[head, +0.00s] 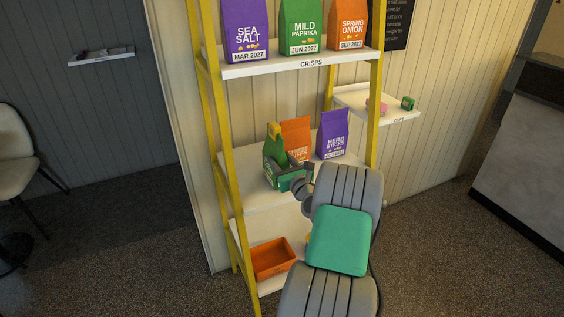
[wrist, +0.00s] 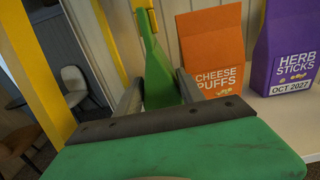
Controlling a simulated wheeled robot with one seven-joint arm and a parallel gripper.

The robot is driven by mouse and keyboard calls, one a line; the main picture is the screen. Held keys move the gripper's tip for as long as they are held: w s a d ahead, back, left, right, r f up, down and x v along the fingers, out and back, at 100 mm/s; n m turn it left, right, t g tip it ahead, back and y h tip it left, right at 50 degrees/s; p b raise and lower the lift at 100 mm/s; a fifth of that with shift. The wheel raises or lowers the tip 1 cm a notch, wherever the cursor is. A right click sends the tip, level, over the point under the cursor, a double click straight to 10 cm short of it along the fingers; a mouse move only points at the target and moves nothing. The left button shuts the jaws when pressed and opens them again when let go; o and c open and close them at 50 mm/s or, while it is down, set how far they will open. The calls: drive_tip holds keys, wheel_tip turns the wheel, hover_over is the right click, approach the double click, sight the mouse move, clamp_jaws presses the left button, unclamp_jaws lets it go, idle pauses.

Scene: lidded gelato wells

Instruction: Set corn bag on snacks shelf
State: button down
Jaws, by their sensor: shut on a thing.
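A green bag (head: 273,149) with an upright, narrow top is at the left of the middle shelf (head: 257,197). My gripper (head: 285,176) is shut on it, and it also shows between the fingers in the wrist view (wrist: 158,72). Its printing cannot be read, and I cannot tell whether its base touches the shelf. To its right stand an orange CHEESE PUFFS bag (wrist: 208,50) and a purple HERB STICKS bag (wrist: 287,50). The middle shelf's front label is not visible, with my arm in front of part of its edge.
The upper CRISPS shelf (head: 290,66) holds purple, green and orange bags. Yellow posts (head: 220,130) frame the rack close to the left of my gripper. An orange bin (head: 272,258) sits on the bottom shelf. A side shelf (head: 378,103) holds small pink and green items.

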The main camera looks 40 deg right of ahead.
drive_tip(key=shift+f, duration=0.3)
drive_tip(key=c, duration=1)
unclamp_jaws()
drive_tip(key=shift+o, duration=0.5)
drive_tip(key=o, duration=0.5)
drive_tip(key=v, duration=0.8)
